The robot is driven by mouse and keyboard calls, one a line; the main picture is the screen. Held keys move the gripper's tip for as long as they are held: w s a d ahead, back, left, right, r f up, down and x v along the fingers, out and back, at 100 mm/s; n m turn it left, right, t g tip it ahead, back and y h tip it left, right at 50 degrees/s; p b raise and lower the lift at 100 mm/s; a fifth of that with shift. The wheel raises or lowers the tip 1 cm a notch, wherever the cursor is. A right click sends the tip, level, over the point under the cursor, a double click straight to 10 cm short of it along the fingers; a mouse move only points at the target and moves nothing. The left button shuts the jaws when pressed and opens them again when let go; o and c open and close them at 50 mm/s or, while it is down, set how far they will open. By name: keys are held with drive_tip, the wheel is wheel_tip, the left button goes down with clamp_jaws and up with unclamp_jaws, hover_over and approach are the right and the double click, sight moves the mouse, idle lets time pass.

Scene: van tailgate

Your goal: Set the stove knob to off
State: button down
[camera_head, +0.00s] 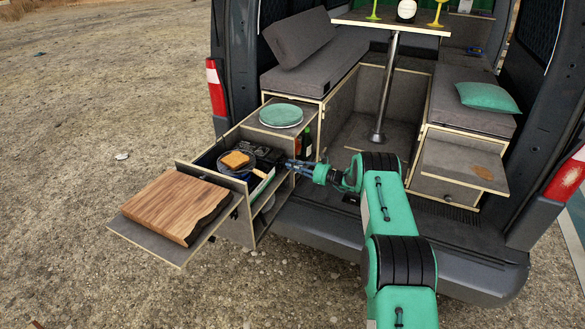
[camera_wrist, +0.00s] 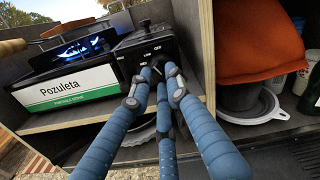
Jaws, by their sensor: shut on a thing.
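The portable stove (camera_wrist: 78,88) is a dark unit with a white and green front label, in the left of the wrist view. A blue flame (camera_wrist: 84,48) burns on its burner. Its black control panel (camera_wrist: 146,46) at the right end carries small white markings, among them what reads as OFF. My gripper (camera_wrist: 158,72) has its blue fingers closed together on the stove knob at this panel. The fingers hide most of the knob, so its pointing direction cannot be told. In the head view my gripper (camera_head: 289,163) reaches from the right to the stove's end.
A pan (camera_head: 228,166) with a slice of bread (camera_head: 236,159) sits over the stove. A wooden board (camera_head: 165,205) lies on the pull-out at left, and a green plate (camera_head: 281,115) behind. An orange item (camera_wrist: 258,42) and grey bowl (camera_wrist: 248,102) sit right of the stove.

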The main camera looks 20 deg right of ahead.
drive_tip(key=m, duration=0.5)
drive_tip(key=shift+m, duration=0.3)
idle(0.4)
drive_tip(key=c, duration=1.6)
unclamp_jaws()
drive_tip(key=shift+c, duration=0.2)
drive_tip(key=v, duration=1.2)
drive_tip(key=shift+r, duration=0.15)
